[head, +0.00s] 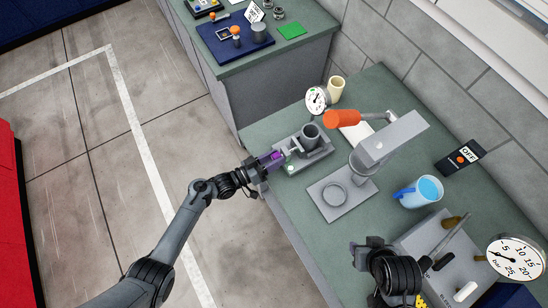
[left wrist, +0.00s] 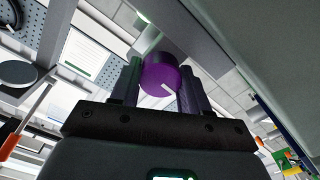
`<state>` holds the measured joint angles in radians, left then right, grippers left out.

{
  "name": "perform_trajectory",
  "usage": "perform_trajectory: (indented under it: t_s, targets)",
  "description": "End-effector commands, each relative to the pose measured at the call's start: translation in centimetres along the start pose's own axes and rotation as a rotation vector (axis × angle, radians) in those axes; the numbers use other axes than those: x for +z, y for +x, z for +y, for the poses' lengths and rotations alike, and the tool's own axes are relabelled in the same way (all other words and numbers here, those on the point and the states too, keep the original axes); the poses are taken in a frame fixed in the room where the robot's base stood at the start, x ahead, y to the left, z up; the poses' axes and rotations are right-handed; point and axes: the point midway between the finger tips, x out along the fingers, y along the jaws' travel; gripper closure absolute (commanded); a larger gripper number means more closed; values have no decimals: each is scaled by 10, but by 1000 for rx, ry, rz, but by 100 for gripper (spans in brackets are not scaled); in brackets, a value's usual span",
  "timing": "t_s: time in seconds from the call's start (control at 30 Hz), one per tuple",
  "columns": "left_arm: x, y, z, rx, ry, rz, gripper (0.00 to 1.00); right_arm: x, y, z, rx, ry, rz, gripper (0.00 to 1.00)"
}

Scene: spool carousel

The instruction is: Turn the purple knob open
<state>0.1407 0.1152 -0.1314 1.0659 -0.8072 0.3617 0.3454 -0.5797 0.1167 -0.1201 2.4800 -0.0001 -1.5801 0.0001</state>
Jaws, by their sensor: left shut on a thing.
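The purple knob (head: 276,156) sits at the front left end of a grey fixture (head: 316,157) on the green counter. My left gripper (head: 264,163) is shut on the knob from the counter's front side. In the left wrist view the knob (left wrist: 161,75) lies between the two fingers, with a short white mark on its face. My right gripper (head: 372,245) shows at the lower right of the head view, over the counter's front part. Whether its fingers are apart is not clear.
A grey press with an orange handle (head: 342,118) stands right of the fixture. A round gauge (head: 317,98) and a cream cup (head: 336,84) are behind. A blue-filled jug (head: 428,190) and a black OFF switch box (head: 460,158) stand to the right. The floor at left is clear.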

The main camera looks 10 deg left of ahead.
Motion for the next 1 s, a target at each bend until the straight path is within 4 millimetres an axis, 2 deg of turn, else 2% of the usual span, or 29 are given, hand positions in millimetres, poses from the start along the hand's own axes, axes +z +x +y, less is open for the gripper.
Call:
perform_trajectory:
  t_s: [0.4,0.43,0.57,1.0]
  targets:
    - [-1,0,0,2,-9,2,85,0,0,0,-1,2,0,57]
    - [-1,0,0,2,-8,2,52,0,0,0,-1,2,0,57]
    - [-1,0,0,1,-8,1,32,0,0,0,0,0,0,57]
    - [0,0,0,0,-2,0,31,1,0,2,6,-8,-2,57]
